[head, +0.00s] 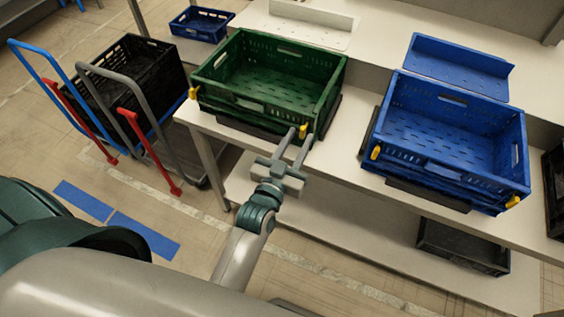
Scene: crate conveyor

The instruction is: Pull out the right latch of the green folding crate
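The green folding crate (222,110) stands open and empty on the white bench, left of the blue crate. Its yellow right latch (304,130) is at the front right corner. Its yellow left latch (193,92) is at the front left corner. My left gripper (300,134) reaches up to the front right corner. Its two fingers are apart, with the tips close to the right latch, one on either side of it in the picture. I cannot tell whether they touch it. My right gripper is not in view.
A blue crate (450,172) with yellow latches stands to the right on the bench. A blue panel (458,67) and a white panel (300,25) lie behind. A hand truck with a black crate (128,72) stands left. A black crate (464,246) sits on the lower shelf.

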